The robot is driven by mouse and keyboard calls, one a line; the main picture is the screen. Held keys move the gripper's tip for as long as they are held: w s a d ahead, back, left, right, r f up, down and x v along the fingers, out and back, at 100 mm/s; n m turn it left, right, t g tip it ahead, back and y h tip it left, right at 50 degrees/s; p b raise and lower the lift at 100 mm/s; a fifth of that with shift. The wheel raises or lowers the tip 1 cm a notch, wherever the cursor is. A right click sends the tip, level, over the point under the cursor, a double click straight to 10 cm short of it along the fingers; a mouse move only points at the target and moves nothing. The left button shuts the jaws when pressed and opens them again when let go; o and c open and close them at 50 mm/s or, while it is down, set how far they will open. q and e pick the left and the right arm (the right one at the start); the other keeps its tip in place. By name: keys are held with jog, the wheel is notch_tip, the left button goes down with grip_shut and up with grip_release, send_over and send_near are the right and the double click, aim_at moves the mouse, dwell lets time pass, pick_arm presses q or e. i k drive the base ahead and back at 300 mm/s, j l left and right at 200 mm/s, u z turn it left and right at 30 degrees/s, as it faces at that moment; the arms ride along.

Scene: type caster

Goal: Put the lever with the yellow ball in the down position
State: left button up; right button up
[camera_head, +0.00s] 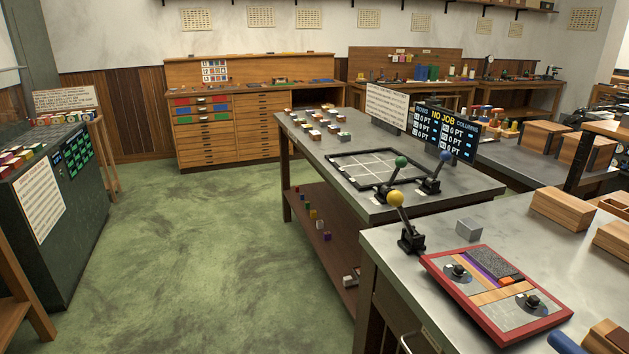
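The lever with the yellow ball (395,198) stands at the near left corner of the front metal table. Its black base (411,241) sits on the tabletop. The shaft points up, leaning slightly left, with the ball at its top end. A lever with a green ball (401,161) and a lever with a blue ball (445,155) stand on the table behind, both with their balls raised. Neither of my grippers shows in this view.
A red-framed board with knobs (497,290) and a grey metal block (469,228) lie right of the yellow-ball lever. Wooden blocks (562,207) stand farther right. A blue rounded object (566,344) is cut off at the bottom edge. The green floor (200,250) at left is clear.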

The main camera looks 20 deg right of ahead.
aim_at(395, 198)
jog(key=z, duration=1.1)
